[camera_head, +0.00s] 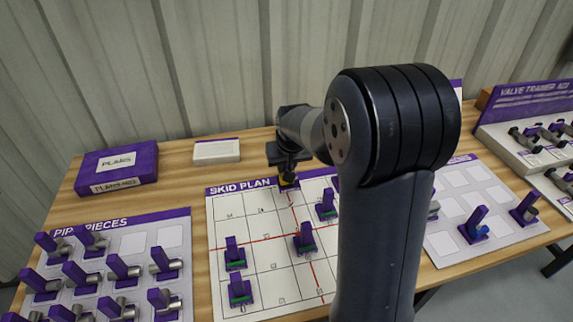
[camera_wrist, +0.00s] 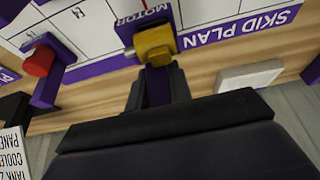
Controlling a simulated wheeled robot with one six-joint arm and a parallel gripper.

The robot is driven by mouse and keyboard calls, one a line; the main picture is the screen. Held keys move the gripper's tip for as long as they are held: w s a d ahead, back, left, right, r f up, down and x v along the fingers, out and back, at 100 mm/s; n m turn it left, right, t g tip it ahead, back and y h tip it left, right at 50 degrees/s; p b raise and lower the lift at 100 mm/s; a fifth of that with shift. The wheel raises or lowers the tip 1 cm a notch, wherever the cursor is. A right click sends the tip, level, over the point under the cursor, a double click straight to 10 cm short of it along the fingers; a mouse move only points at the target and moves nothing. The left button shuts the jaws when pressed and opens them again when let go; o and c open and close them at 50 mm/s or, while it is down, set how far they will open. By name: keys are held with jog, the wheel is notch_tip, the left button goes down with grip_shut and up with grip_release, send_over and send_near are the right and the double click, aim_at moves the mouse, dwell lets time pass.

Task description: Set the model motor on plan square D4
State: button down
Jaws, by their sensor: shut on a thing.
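My gripper (camera_head: 288,165) is shut on the model motor, a yellow body (camera_wrist: 155,45) with a purple tag marked MOTOR (camera_wrist: 140,18). In the head view the motor (camera_head: 289,181) is at the far edge of the skid plan board (camera_head: 218,222), just right of its SKID PLAN heading. The wrist view does not show clearly whether the motor touches the board. The board is white with a grid, red lines and a purple header strip. Its square labels are too small to read surely. My arm hides the board's right part.
Several purple-tagged pieces with green bases stand on the board, including one (camera_head: 305,240) near its middle. A red piece (camera_wrist: 40,60) shows in the wrist view. A white box (camera_head: 217,151) and a purple PLANS box (camera_head: 118,168) lie behind. The pipe pieces tray (camera_head: 180,217) is left.

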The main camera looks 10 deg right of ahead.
jog(key=shift+f+b, duration=1.15)
jog(key=shift+f, duration=0.55)
jog(key=shift+f+b, duration=0.55)
jog(key=shift+f, duration=0.15)
jog(key=c, duration=1.2)
grip_release()
jog(key=shift+r, duration=0.2)
jog(key=shift+r+p, duration=0.45)
jog(key=shift+p, duration=0.05)
jog(key=shift+r+p, duration=2.55)
jog(key=shift+r, duration=0.95)
